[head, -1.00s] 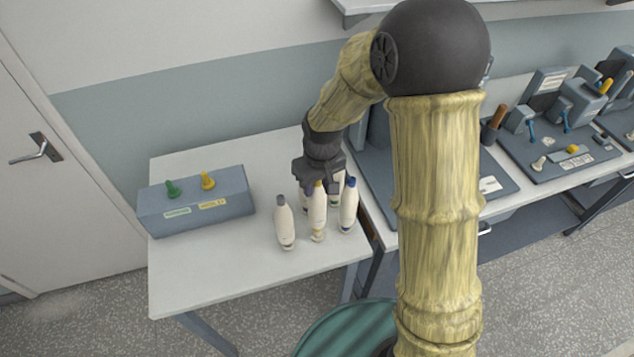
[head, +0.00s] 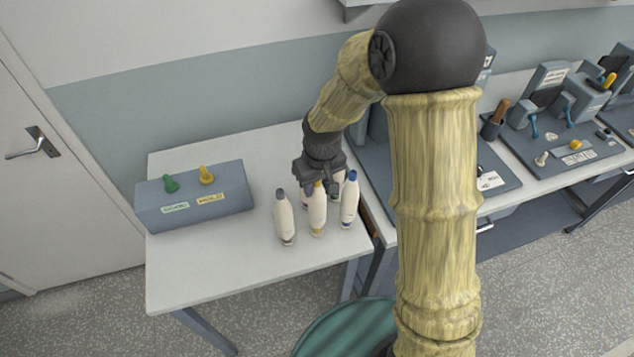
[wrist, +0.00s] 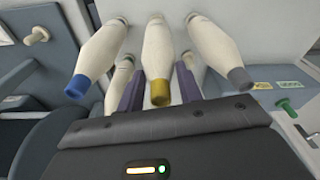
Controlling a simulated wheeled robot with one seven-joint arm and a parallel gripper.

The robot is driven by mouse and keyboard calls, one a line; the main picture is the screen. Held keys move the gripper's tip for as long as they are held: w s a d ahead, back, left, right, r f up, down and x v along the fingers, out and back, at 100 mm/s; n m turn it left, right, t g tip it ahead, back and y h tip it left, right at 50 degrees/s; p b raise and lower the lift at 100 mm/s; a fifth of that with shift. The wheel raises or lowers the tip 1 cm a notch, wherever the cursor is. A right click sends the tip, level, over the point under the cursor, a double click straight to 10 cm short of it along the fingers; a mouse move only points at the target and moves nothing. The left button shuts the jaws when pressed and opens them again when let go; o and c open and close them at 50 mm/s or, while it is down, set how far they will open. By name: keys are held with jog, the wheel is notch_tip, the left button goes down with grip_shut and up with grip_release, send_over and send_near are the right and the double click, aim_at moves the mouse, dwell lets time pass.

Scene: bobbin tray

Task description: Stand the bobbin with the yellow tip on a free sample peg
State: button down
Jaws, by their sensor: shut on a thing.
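The bobbin with the yellow tip (head: 317,214) is cream and upright, in a group of similar bobbins on the white table. In the wrist view its yellow end (wrist: 159,92) lies between the two purple fingers. My gripper (head: 318,187) is shut on it near the tip. A grey-tipped bobbin (head: 284,221) stands to its left and a blue-tipped bobbin (head: 349,202) to its right. At least one more bobbin is partly hidden behind. A blue-grey box (head: 150,208) at the table's left carries a green peg (head: 170,184) and a yellow peg (head: 206,175), with labels.
Bare table (head: 200,265) lies between the box and the bobbins and along the front. To the right, partly hidden by my arm, a bench (head: 500,190) holds blue-grey fixtures and small parts. A door (head: 40,200) is at the far left.

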jog(key=shift+f+b, duration=0.5)
jog(key=shift+f, duration=0.25)
jog(key=c, duration=0.9)
grip_release()
jog(key=shift+o, duration=0.2)
jog(key=shift+r, duration=0.15)
notch_tip(320, 180, up, 17)
jog(key=s+d+b, duration=0.1)
jog(key=s+b, duration=0.1)
jog(key=s+d+f+m+t, duration=0.1)
jog(key=s+d+f+m, duration=0.4)
jog(key=s+d+f, duration=0.5)
notch_tip(320, 180, down, 3)
jog(key=d, duration=0.2)
jog(key=shift+s+d+r+h, duration=0.15)
jog(key=shift+s+d+h, duration=0.05)
jog(key=shift+d+h, duration=0.1)
